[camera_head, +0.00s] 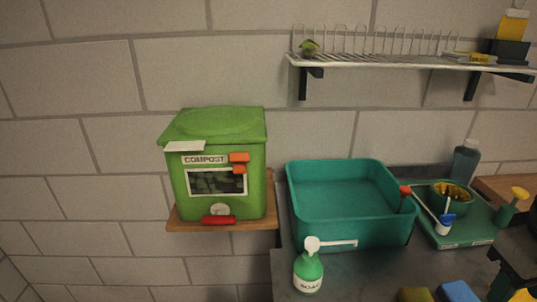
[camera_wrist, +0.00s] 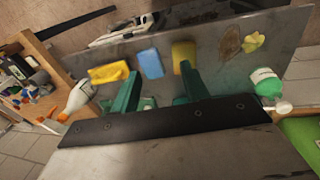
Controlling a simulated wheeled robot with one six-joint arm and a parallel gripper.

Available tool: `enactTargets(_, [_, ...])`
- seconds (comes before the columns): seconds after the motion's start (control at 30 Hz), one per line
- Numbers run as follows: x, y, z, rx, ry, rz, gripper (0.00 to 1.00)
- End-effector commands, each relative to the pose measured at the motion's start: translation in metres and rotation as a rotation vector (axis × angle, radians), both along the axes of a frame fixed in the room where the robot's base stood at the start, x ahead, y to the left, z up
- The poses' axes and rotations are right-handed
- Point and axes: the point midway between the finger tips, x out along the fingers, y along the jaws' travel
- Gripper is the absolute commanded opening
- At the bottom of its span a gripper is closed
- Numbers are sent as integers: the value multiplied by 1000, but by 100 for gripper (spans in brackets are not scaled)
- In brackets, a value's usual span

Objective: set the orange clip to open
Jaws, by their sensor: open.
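The orange clip (camera_head: 239,158) is on the front of the green compost bin (camera_head: 254,196), at the right of the COMPOST label. It shows as two small orange pieces, one just above the other. Whether it is open or shut is too small to tell. In the wrist view my gripper (camera_wrist: 159,70) has its two green fingers spread wide with nothing held between them. It is over the grey counter, with sponges beyond the fingertips. The clip does not show in the wrist view.
The bin stands on a small wooden shelf (camera_head: 270,213). It has a red handle (camera_head: 218,219). A teal basin (camera_head: 345,235) and a soap bottle (camera_head: 308,273) stand to its right. A wire rack shelf (camera_head: 400,61) is above. A blue sponge (camera_wrist: 151,63) lies on the counter.

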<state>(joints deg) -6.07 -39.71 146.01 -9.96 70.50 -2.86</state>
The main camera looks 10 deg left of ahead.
Motion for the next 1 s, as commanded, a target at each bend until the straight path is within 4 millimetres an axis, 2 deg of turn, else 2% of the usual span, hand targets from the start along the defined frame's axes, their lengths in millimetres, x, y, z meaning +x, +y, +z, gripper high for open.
enactTargets(0.17, [46, -3, 0, -376, 91, 474, 45])
enactTargets(0.27, [84, 13, 9, -623, 113, 771, 45])
enactTargets(0.37, [122, 50, 20, -877, 112, 1067, 45])
enactTargets(0.47, [153, 109, 31, -1146, 83, 1355, 45])
enactTargets(0.53, [166, 162, 37, -1340, 42, 1543, 45])
enactTargets(0.57, [169, 185, 39, -1423, 21, 1617, 45])
enactTargets(0.6, [169, 218, 41, -1531, -11, 1708, 45])
enactTargets(0.7, [159, 292, 43, -1777, -103, 1891, 45])
enactTargets(0.8, [139, 350, 41, -1972, -192, 2010, 45])
enactTargets(0.9, [121, 386, 39, -2102, -263, 2073, 45])
enactTargets(1.0, [113, 404, 39, -2164, -299, 2097, 45])
